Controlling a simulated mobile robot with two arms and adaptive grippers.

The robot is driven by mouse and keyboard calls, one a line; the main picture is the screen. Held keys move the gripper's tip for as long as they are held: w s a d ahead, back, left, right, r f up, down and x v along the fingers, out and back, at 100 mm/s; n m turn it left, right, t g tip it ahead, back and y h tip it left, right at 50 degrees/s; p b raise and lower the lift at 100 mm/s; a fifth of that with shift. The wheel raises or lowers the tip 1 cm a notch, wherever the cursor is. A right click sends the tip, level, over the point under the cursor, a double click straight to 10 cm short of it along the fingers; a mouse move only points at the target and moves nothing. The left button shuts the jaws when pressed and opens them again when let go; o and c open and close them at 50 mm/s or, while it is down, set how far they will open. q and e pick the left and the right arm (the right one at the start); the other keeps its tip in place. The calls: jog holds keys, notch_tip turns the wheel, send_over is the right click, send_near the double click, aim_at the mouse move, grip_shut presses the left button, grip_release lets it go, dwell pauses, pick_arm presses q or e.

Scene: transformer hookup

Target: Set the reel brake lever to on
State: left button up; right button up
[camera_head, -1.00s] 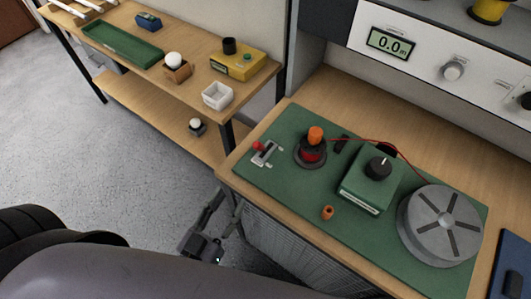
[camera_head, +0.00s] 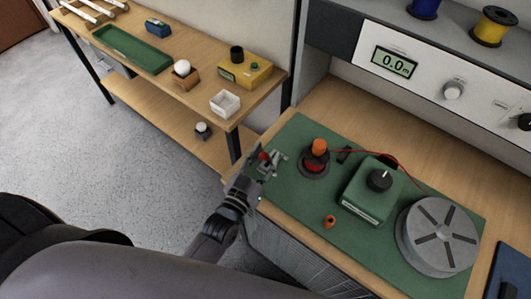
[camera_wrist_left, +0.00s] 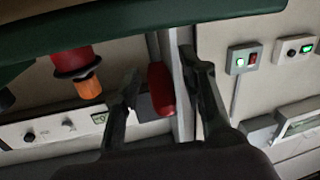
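The reel brake lever has a red knob (camera_head: 264,156) and a metal bracket (camera_head: 279,160) at the left end of the green mat (camera_head: 300,205). My left gripper (camera_head: 262,164) is at the mat's left edge, overlapping the lever and hiding part of it. In the left wrist view the red knob (camera_wrist_left: 161,90) lies between the two fingers of my left gripper (camera_wrist_left: 163,75), with gaps visible on both sides. The fingers are apart, and I see no clear contact. The lever's position markings are not readable. My right gripper is out of view.
A red and black post with an orange cap (camera_head: 318,150) stands right of the lever. A green box with a black dial (camera_head: 368,195) and the grey reel (camera_head: 438,236) stand further right. A red wire (camera_head: 375,156) runs behind. A small orange cap (camera_head: 329,221) lies in front.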

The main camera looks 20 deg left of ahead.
pick_arm(q)
jog(key=shift+w, duration=0.2)
jog(key=shift+c, duration=0.2)
grip_shut()
dwell(0.6)
